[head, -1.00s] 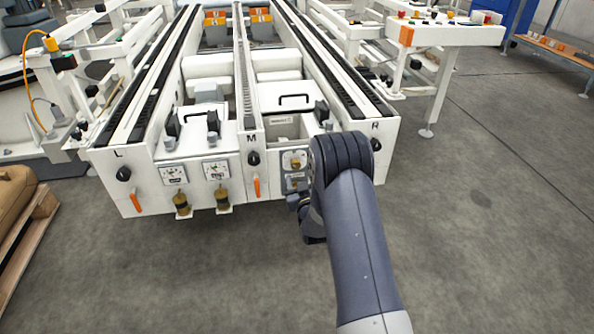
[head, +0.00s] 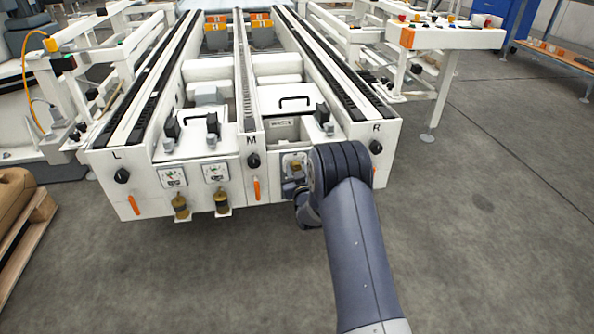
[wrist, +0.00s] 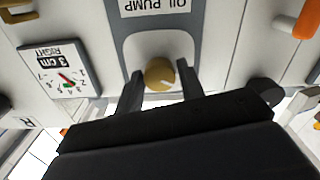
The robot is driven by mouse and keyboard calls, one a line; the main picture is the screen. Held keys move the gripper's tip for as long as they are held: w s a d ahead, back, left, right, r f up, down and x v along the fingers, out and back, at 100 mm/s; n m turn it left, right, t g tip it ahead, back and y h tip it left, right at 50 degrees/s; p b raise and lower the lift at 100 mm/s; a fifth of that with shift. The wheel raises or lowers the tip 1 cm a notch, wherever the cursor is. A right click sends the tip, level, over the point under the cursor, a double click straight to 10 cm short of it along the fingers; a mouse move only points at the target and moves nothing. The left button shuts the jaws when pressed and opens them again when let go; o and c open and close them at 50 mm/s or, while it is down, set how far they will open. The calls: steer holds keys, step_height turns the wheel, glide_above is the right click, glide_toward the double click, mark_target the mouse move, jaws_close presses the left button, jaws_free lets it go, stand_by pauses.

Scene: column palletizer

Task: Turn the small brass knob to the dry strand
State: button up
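The small brass knob (wrist: 159,73) sits on a pale plate with a grey surround, under an upside-down OIL PUMP label (wrist: 156,5) in the wrist view. A small pale mark shows at its lower right edge. My gripper (wrist: 161,78) is open, with one dark finger on each side of the knob; I cannot tell whether either finger touches it. In the head view my arm hides much of this panel. The strands of the conveyor (head: 243,140) are marked L, M and R on the front. I cannot tell from these frames which is dry.
Two dial gauges (head: 216,171) sit left of M, with brass cups (head: 181,207) below them. Another gauge (wrist: 62,75) is beside the knob. Black knobs (head: 122,176) and orange handles (head: 257,189) stick out of the front. Floor is clear to the right.

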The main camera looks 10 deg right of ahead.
steer(key=c, duration=0.6)
steer(key=shift+m, duration=0.3)
steer(key=m, duration=1.1)
stand_by(0.3)
steer(key=o, duration=1)
steer(key=shift+s, duration=0.1)
